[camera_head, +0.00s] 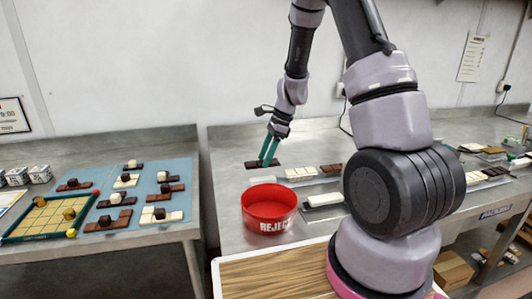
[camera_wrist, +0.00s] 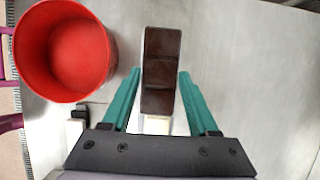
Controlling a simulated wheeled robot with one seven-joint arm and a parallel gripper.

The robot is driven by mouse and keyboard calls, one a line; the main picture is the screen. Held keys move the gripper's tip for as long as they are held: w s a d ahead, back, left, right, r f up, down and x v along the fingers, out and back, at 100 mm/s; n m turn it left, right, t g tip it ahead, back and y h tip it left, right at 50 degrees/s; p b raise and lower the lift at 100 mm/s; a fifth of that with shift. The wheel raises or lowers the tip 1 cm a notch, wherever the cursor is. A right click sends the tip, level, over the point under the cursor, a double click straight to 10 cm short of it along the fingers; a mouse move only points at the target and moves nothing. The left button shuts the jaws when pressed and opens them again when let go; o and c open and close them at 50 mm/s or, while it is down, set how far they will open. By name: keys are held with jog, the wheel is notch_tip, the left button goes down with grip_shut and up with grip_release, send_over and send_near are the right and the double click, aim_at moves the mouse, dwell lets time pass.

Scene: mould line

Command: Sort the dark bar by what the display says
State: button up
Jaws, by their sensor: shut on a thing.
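The dark bar (camera_head: 262,164) is a dark brown, segmented block at the back of the middle steel table. In the wrist view the dark bar (camera_wrist: 161,62) stretches lengthwise between my teal fingertips. My gripper (camera_head: 270,159) points down and is shut on the bar; it also shows in the wrist view (camera_wrist: 160,73). I cannot tell whether the bar touches the table. A red round bin (camera_head: 270,224) marked REJECT stands in front of the bar; in the wrist view the red bin (camera_wrist: 66,52) is left of it. I can read no display.
A white block (camera_head: 324,200) lies right of the bin. Trays of white and brown bars (camera_head: 300,173) stand behind it. The left table holds a blue mat (camera_head: 150,174) with several bars and a grid board (camera_head: 48,219).

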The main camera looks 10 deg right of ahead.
aim_at(266, 178)
jog(key=shift+f, duration=2.35)
jog(key=shift+f, duration=0.25)
jog(key=o, duration=1.4)
jog(key=shift+o, duration=0.2)
jog(key=v, duration=1)
jog(key=shift+d+r, duration=0.2)
jog(key=shift+r, duration=0.1)
jog(key=s+r+n+t, duration=0.2)
jog(key=s+r+n, duration=0.25)
jog(key=r, duration=0.45)
jog(key=s+r+n+t, duration=0.1)
jog(key=s+r+n, duration=0.3)
jog(key=r, duration=0.5)
jog(key=s+r+n+t+h, duration=0.1)
jog(key=s+r+n+t, duration=0.1)
jog(key=s+r, duration=0.2)
jog(key=s+r+n+t+h, duration=0.1)
jog(key=s+r+n+t, duration=0.1)
jog(key=s, duration=0.7)
jog(key=shift+s+d+r+n, duration=0.4)
jog(key=shift+r+n, duration=0.25)
jog(key=shift+r, duration=0.25)
